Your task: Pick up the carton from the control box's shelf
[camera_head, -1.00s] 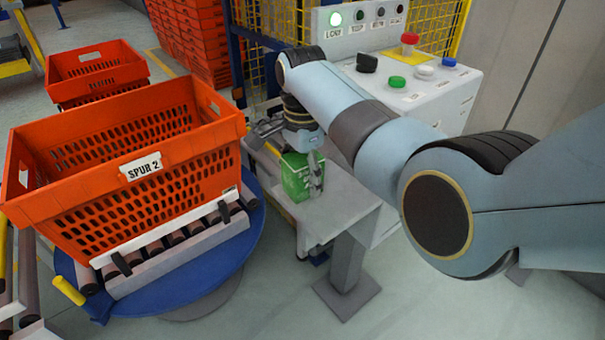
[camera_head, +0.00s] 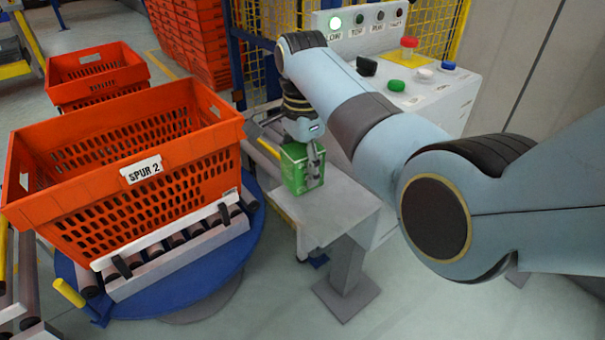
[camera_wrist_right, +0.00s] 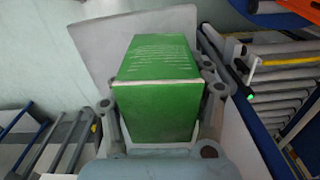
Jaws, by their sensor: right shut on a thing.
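The green carton (camera_head: 295,170) stands upright at the left end of the grey shelf (camera_head: 335,205) of the control box (camera_head: 440,95). My right gripper (camera_head: 308,160) reaches down over the carton from above, with a finger against its right face. In the right wrist view the carton (camera_wrist_right: 158,95) fills the space between the two fingers, which touch its sides. The right gripper is shut on it. I cannot tell whether the carton's base is clear of the shelf. My left gripper is not in view.
An orange tote labelled SPUR 2 (camera_head: 125,175) sits on a roller turntable (camera_head: 215,265) left of the shelf. Another orange tote (camera_head: 95,75) and stacked totes (camera_head: 190,35) stand behind. Buttons (camera_head: 396,85) top the control box. The shelf's front part is bare.

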